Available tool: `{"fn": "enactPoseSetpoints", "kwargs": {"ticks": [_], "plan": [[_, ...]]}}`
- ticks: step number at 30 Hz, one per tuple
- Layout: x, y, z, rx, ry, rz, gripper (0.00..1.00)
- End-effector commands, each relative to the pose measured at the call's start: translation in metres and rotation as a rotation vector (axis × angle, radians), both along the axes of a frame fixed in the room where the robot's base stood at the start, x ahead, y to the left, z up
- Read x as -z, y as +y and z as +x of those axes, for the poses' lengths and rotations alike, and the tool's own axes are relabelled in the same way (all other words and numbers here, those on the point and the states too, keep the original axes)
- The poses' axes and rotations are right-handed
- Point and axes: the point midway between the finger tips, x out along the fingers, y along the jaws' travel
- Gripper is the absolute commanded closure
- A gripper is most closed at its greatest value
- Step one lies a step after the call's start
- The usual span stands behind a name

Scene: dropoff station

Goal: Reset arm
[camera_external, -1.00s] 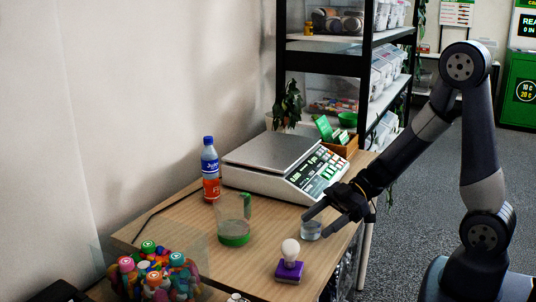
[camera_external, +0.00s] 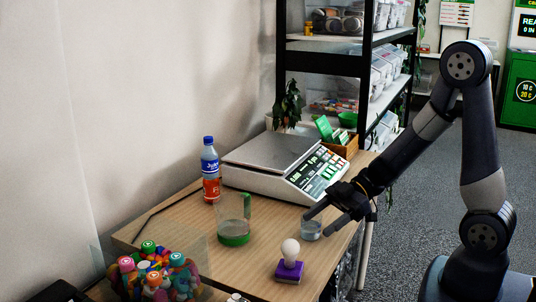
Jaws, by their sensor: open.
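My gripper (camera_external: 320,218) is open at the end of my dark arm, which reaches in from the right. Its fingers point left and down, above the right edge of the wooden table (camera_external: 262,262). A small clear glass or dish (camera_external: 311,231) stands on the table just below the fingers and is partly covered by them. I cannot tell whether the fingers touch it. Nothing shows between the fingers.
A scale (camera_external: 285,165) stands at the table's back, with a bottle (camera_external: 211,172) left of it. A clear beaker with a green base (camera_external: 234,232), a purple-based stamp (camera_external: 289,265) and a bin of colourful caps (camera_external: 155,275) stand nearer. Black shelves (camera_external: 368,65) rise behind.

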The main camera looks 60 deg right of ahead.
Motion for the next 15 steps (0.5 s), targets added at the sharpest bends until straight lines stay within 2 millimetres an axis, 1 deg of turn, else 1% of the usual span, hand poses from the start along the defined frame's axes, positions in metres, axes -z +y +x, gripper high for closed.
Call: {"fn": "enactPoseSetpoints", "kwargs": {"ticks": [1, 3, 15], "plan": [[0.005, 0.007, 0.003, -0.006, 0.001, 0.001, 0.39], [0.01, 0.016, 0.008, -0.005, 0.001, 0.0, 0.39], [0.033, 0.064, 0.039, -0.003, 0.001, -0.001, 0.39]]}}
